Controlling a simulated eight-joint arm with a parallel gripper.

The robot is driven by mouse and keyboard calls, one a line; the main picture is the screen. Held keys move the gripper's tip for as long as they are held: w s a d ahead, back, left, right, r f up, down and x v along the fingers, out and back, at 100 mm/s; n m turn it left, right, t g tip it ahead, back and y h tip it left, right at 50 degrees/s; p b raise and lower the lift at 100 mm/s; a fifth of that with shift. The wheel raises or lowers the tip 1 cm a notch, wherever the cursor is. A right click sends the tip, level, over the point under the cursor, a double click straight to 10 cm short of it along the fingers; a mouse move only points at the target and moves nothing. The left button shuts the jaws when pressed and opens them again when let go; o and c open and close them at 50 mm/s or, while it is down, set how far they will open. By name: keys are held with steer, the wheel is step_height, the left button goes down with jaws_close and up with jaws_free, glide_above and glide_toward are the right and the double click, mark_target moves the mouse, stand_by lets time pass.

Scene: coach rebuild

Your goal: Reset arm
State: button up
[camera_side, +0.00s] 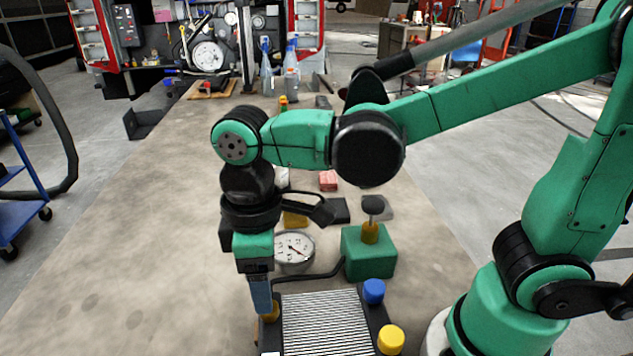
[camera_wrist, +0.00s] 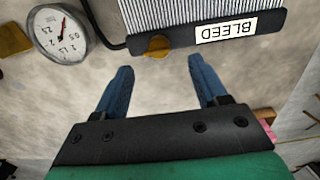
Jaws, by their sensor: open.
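My gripper (camera_side: 263,300) points down at the left edge of a ribbed silver block with dark ends (camera_side: 322,325). In the wrist view my gripper (camera_wrist: 160,68) is open, its two blue fingers apart with only bare bench between them. The same block, labelled BLEED (camera_wrist: 226,27), lies beyond the fingertips. An ochre knob (camera_wrist: 157,46) on its near side sits just past the gap between the fingers, not gripped. In the side view one finger overlaps this knob, and whether they touch cannot be told.
A round gauge (camera_side: 293,254) and a green box with a black-topped lever (camera_side: 368,262) stand behind the block. Blue (camera_side: 374,291) and yellow (camera_side: 391,339) caps sit at its right. Bottles (camera_side: 291,68) stand farther back. The bench's left side (camera_side: 130,250) is clear.

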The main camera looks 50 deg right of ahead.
steer(key=shift+r, duration=0.35)
steer(key=shift+w+d, duration=0.1)
steer(key=shift+d, duration=0.25)
steer(key=w+d+r+m+t, duration=0.1)
steer(key=d+m+t, duration=0.6)
steer(key=d, duration=0.5)
steer(key=shift+w+m, duration=0.3)
steer(key=shift+m, duration=0.6)
